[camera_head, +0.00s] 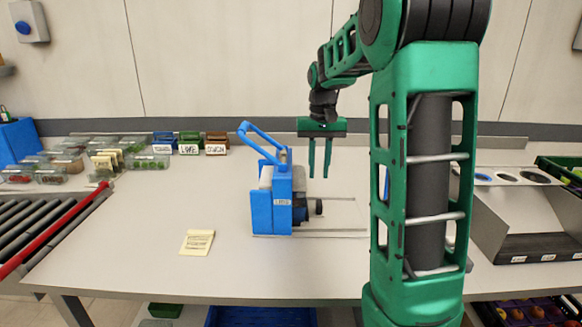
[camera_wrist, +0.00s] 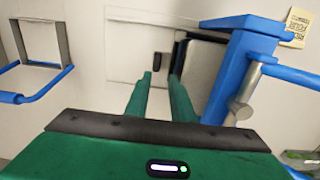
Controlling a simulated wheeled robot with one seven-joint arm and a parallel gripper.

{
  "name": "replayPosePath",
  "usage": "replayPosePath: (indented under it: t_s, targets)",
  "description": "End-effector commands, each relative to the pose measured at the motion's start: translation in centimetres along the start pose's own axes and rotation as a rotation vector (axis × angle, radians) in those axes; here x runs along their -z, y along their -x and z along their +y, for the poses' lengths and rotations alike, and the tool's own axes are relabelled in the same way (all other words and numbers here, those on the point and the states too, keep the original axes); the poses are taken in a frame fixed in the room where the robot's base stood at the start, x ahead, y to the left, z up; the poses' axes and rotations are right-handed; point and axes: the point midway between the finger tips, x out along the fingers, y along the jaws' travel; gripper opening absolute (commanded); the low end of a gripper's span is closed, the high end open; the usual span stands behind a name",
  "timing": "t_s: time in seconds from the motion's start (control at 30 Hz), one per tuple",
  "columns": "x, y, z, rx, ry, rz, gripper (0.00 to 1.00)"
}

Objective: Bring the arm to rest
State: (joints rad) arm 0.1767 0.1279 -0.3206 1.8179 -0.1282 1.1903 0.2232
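My gripper (camera_head: 319,175) hangs pointing down above the table, just right of the blue hand-lever machine (camera_head: 270,206). Its two green fingers are apart, with nothing visible between them. In the wrist view the fingers (camera_wrist: 161,77) also stand apart, above the pale machine base. The machine's blue post (camera_wrist: 238,65) is to their right in that view. My arm bends down from the upper right, and its green upper link hides part of the table.
The table (camera_head: 150,260) is mostly clear in front. A note pad (camera_head: 197,242) lies left of the machine. Clear boxes (camera_head: 147,162) and labelled bins (camera_head: 189,143) stand at the back left. A roller conveyor (camera_head: 45,225) is at left, a metal stand (camera_head: 520,215) at right.

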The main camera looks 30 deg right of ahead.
Motion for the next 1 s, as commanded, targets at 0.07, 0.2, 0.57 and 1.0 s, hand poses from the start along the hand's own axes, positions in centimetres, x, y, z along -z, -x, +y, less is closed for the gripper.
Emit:
replayPosePath:
  t_s: [0.07, 0.2, 0.57, 1.0]
  targets:
    - [0.0, 0.0, 0.0, 0.000, 0.000, 0.000, 0.22]
    - [-0.1, 0.0, 0.0, 0.000, 0.000, 0.000, 0.22]
    - [-8.6, -0.4, 2.2, 0.026, -0.001, -0.002, 0.22]
    - [-25.3, -5.7, 6.9, 0.018, 0.031, -0.007, 0.22]
